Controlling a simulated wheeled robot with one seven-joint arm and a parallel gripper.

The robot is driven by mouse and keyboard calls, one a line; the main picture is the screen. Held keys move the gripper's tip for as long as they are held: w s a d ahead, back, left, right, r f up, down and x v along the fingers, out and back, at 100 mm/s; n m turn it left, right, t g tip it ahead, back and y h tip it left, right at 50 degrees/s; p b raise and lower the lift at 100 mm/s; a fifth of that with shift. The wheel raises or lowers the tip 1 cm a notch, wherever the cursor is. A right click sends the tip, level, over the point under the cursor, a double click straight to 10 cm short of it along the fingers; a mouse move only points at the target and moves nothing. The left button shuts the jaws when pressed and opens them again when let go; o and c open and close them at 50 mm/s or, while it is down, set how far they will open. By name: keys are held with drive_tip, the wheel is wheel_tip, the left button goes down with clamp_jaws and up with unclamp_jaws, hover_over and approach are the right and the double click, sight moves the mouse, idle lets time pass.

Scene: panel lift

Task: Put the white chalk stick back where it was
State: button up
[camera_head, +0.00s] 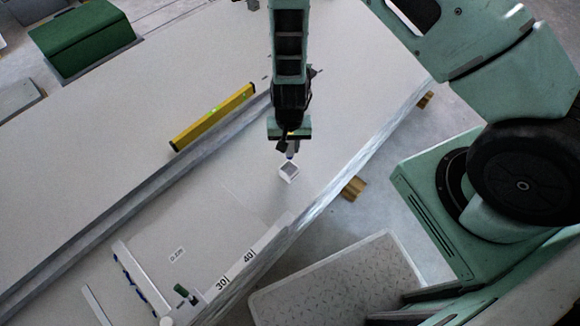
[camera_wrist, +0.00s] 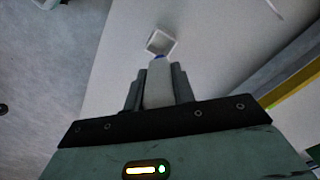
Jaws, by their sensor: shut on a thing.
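My gripper (camera_wrist: 158,88) is shut on the white chalk stick (camera_wrist: 158,78), which shows between the fingers in the wrist view with a blue tip at its far end. In the head view my gripper (camera_head: 291,138) points down over the panel, and the chalk's lower end (camera_head: 291,150) shows just below it. A small white open box (camera_head: 289,172) sits on the panel right by the blue tip. It also shows beyond the fingers in the wrist view (camera_wrist: 161,42). I cannot tell whether the tip touches the box or is inside it.
A yellow spirit level (camera_head: 212,117) lies left of my gripper by a long metal rail (camera_head: 135,200). A scale marked 30 and 40 (camera_head: 236,270) runs along the near edge of the panel (camera_head: 190,50). A green-ended item (camera_head: 183,291) lies near the front.

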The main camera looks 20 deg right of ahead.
wheel_tip(320, 180, down, 8)
drive_tip(key=shift+r+b, duration=0.1)
drive_tip(key=shift+b, duration=0.55)
drive_tip(key=shift+f+b, duration=0.35)
drive_tip(key=shift+f, duration=0.25)
drive_tip(key=o, duration=0.9)
